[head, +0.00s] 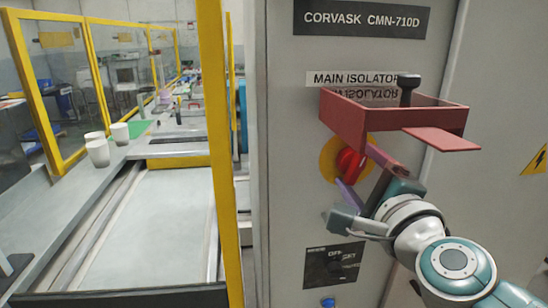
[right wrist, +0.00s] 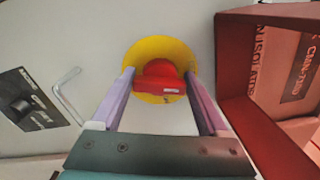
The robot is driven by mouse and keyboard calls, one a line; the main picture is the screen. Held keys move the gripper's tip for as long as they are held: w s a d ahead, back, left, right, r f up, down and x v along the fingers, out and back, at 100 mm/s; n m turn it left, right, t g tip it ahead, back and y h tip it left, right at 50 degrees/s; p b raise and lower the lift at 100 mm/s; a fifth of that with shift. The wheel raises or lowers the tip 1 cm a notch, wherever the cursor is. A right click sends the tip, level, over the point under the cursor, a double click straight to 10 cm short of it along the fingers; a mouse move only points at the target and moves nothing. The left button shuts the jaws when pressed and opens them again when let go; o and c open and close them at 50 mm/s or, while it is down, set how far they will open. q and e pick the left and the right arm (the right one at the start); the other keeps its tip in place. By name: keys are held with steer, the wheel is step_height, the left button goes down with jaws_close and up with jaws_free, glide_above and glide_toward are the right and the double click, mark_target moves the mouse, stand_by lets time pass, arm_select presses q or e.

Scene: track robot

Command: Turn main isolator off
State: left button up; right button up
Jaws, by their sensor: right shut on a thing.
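The main isolator is a red rotary knob (head: 349,164) on a yellow round plate (head: 328,158), on the grey cabinet front under the "MAIN ISOLATOR" label (head: 345,78). In the right wrist view the red knob (right wrist: 160,82) sits between my fingers, its grip bar running across from finger to finger, with the yellow plate (right wrist: 150,52) behind it. My right gripper (head: 356,167) has its two purple fingers shut on the knob; it also shows in the right wrist view (right wrist: 160,88). The fingers partly hide the knob in the head view. My left gripper is not in view.
A red open box-like guard (head: 440,115) with a black knob (head: 408,82) juts out just above the isolator, close to my right gripper. A black plate (head: 333,265) is below. A yellow post (head: 216,130) and a conveyor (head: 160,220) with white cups (head: 98,152) are left.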

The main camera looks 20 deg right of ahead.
steer(key=shift+n+p, duration=0.35)
steer(key=shift+n, duration=1.55)
steer(key=o, duration=1)
steer(key=shift+o, duration=0.2)
steer(key=shift+f, duration=0.1)
steer(key=shift+s, duration=0.1)
steer(key=b+v, duration=0.1)
steer(key=v, duration=0.8)
steer(key=shift+s+a, duration=0.15)
steer(key=shift+s, duration=0.2)
